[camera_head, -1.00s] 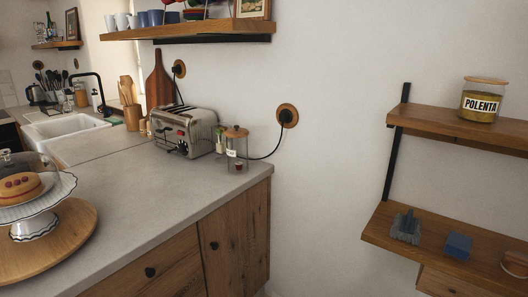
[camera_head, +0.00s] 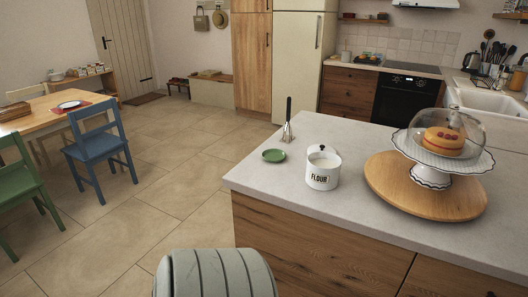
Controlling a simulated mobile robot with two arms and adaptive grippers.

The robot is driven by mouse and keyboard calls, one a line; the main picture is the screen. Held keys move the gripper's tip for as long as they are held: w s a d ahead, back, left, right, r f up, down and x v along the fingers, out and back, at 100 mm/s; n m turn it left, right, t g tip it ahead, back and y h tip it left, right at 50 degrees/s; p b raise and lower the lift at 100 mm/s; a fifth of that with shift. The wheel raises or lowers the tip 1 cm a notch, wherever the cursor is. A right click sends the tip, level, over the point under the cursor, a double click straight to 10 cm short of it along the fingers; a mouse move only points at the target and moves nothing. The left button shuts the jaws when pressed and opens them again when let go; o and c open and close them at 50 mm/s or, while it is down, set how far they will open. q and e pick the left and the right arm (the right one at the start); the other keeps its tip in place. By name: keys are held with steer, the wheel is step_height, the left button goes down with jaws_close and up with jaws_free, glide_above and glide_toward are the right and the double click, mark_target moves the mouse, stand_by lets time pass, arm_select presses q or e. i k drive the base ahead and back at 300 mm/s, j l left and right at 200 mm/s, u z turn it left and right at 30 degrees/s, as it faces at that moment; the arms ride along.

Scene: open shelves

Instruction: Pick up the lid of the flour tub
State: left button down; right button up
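The flour tub (camera_head: 322,179) is a white round container with black FLOUR lettering. It stands upright on the pale worktop near its left end. Its top shows a pale rounded shape inside the rim, and I cannot tell whether this is the lid or flour. Neither of my grippers shows in this view, so nothing is seen touching the tub.
A small green dish (camera_head: 273,155) and a dark-handled upright tool (camera_head: 288,122) stand left of the tub. A cake stand (camera_head: 443,162) with a glass dome sits on a round wooden board (camera_head: 388,190) to the right. Blue chair (camera_head: 95,148) and open floor lie left.

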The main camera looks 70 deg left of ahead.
mark_target(316, 147)
steer(key=u, duration=1.9)
steer(key=i+j+z, duration=0.4)
steer(key=i+z, duration=0.15)
